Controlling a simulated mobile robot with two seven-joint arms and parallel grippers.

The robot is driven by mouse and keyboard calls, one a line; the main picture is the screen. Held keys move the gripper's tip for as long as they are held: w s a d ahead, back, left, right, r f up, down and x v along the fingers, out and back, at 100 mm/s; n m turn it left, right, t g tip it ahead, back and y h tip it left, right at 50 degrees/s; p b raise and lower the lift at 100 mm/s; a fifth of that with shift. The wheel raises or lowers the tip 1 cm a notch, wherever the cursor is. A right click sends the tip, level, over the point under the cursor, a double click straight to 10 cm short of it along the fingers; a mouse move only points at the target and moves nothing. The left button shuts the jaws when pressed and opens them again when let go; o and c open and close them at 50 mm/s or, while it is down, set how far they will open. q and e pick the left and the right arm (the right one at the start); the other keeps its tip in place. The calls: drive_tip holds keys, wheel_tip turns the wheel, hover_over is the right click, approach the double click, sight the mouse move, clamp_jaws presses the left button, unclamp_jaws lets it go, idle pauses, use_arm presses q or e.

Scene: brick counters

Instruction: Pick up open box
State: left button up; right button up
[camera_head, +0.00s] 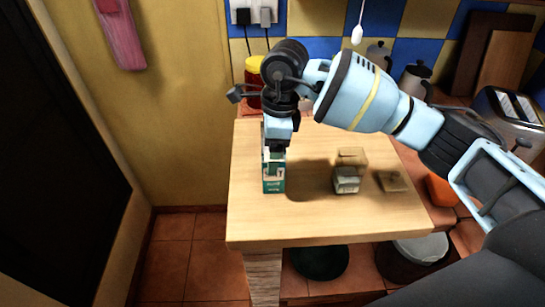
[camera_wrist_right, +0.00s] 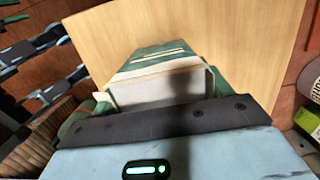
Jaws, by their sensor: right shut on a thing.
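My right gripper (camera_head: 274,154) points down at the left part of the wooden counter. It is shut on a green and white box (camera_head: 273,180), gripping its upper part. The box stands upright, at or just over the counter top; I cannot tell if it touches. In the right wrist view the green and white box (camera_wrist_right: 165,85) shows a pale, open-looking end close to the gripper. The fingertips hide part of it. My left gripper is not in view.
A small pale box (camera_head: 347,183) and a brown carton (camera_head: 351,157) are right of the held box, with a flat brown piece (camera_head: 392,181) farther right. The wooden counter (camera_head: 300,222) is clear in front. Metal pots (camera_head: 415,78) and a toaster (camera_head: 510,108) stand behind.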

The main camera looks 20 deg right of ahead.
drive_tip(key=shift+r, duration=0.15)
drive_tip(key=shift+r, duration=0.6)
wheel_tip(320, 180, up, 2)
drive_tip(key=shift+a+r, duration=0.1)
drive_tip(key=s+a+r+b, duration=0.1)
drive_tip(key=s+a, duration=0.8)
drive_tip(key=s, duration=0.4)
drive_tip(key=shift+a+r, duration=0.15)
drive_tip(key=shift+r, duration=0.05)
drive_tip(key=shift+w, duration=0.1)
